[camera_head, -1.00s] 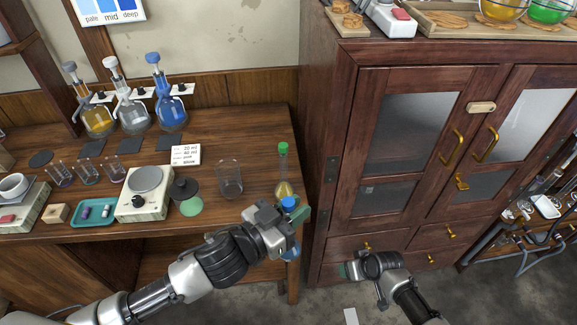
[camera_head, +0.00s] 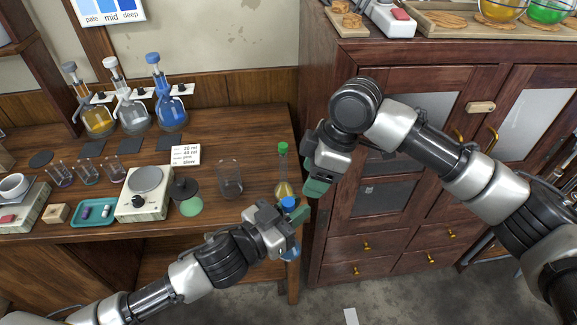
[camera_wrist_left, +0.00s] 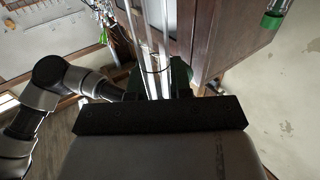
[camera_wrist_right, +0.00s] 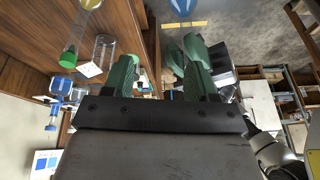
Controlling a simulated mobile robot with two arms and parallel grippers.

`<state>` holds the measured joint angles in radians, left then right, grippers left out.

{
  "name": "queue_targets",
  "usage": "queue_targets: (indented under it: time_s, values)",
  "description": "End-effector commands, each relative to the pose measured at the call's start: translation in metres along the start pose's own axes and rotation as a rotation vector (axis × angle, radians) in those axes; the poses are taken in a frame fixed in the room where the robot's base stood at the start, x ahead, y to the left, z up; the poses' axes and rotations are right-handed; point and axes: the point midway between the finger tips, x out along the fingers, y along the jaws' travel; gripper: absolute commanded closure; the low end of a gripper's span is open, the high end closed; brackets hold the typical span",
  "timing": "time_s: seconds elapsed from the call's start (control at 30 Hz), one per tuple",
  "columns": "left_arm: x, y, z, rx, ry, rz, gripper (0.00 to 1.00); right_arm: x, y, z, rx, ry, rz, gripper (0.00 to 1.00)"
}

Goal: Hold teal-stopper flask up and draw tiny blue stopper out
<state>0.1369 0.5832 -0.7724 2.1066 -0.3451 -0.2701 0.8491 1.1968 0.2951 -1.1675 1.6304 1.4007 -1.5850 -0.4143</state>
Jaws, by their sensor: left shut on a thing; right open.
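My left gripper (camera_head: 294,222), just off the bench's right front corner, is shut on a flask. The flask's blue stopper (camera_head: 288,203) shows above the jaws and its bluish body (camera_head: 290,253) below them; its neck is mostly hidden. I cannot see a teal stopper on it. In the left wrist view the jaws (camera_wrist_left: 160,88) are dark and clear glass rods or tubing run up the middle. My right gripper (camera_head: 317,180) is open and empty, just above and right of the blue stopper, apart from it. Its green fingers (camera_wrist_right: 160,70) stand apart in its wrist view.
A flask with a green stopper (camera_head: 283,147) and yellow liquid stands on the bench behind the left gripper. A beaker (camera_head: 230,180) and a scale (camera_head: 146,192) stand further left. The dark wooden cabinet (camera_head: 345,225) rises close on the right.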

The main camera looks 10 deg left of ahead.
Motion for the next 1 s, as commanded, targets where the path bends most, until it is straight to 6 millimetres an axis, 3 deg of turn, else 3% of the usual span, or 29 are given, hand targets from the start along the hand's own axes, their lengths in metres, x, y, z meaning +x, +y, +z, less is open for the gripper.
queue_targets:
  time_s: [0.2, 0.4, 0.73, 1.0]
  values:
    - [0.0, 0.0, 0.0, 0.0, 0.001, 0.0, 1.0, -0.027, -0.028, -0.042, -0.374, -0.144, -0.015, 0.43]
    - [0.0, 0.0, 0.0, 0.0, 0.001, 0.0, 1.0, -0.039, -0.046, -0.058, -0.601, -0.263, -0.045, 0.43]
    - [0.0, 0.0, 0.0, 0.0, 0.001, 0.0, 1.0, -0.041, -0.055, -0.061, -0.718, -0.336, -0.071, 0.43]
    - [0.0, 0.0, -0.001, 0.0, 0.001, 0.0, 1.0, -0.016, -0.053, -0.052, -0.715, -0.334, -0.072, 0.43]
